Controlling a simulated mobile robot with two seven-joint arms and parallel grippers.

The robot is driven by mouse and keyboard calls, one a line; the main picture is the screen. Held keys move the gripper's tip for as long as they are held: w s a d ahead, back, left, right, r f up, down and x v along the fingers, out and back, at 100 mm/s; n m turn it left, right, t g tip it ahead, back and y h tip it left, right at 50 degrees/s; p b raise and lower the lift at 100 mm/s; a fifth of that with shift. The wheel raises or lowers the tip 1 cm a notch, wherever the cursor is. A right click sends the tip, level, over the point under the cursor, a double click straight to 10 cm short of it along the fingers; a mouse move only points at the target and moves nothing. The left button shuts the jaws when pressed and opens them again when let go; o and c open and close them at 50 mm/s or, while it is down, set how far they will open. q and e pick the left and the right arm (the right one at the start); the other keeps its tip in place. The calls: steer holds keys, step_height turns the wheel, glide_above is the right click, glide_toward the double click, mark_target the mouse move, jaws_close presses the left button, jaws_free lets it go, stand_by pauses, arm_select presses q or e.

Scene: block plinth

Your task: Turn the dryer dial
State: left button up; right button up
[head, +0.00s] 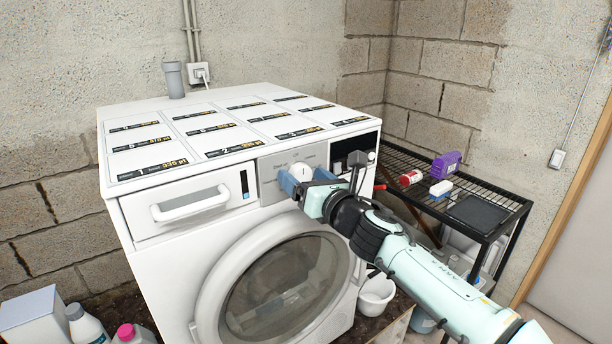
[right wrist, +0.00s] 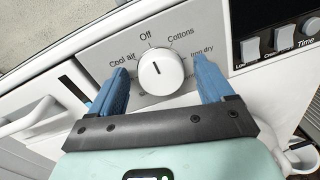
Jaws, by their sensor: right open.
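The dryer (head: 165,228) is white with a round door, and it stands against the wall. Its white round dial (head: 300,172) sits on a grey panel at the top front; it also shows in the right wrist view (right wrist: 161,74). The dial's dark mark points up and slightly left, near the "Off" label, with "Cool air", "Cottons" and "Iron dry" around it. My right gripper (head: 291,183) is in front of the panel, its blue fingers (right wrist: 162,88) open on either side of the dial, with gaps between. My left gripper is not in view.
Buttons (right wrist: 280,40) and a dark display (head: 352,150) lie right of the dial. A drawer handle (head: 190,205) juts out at the left. A black wire rack (head: 490,200) with boxes stands at the right. Bottles (head: 85,325) stand at the lower left.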

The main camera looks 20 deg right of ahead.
steer(key=c, duration=1)
steer(key=shift+c, duration=0.2)
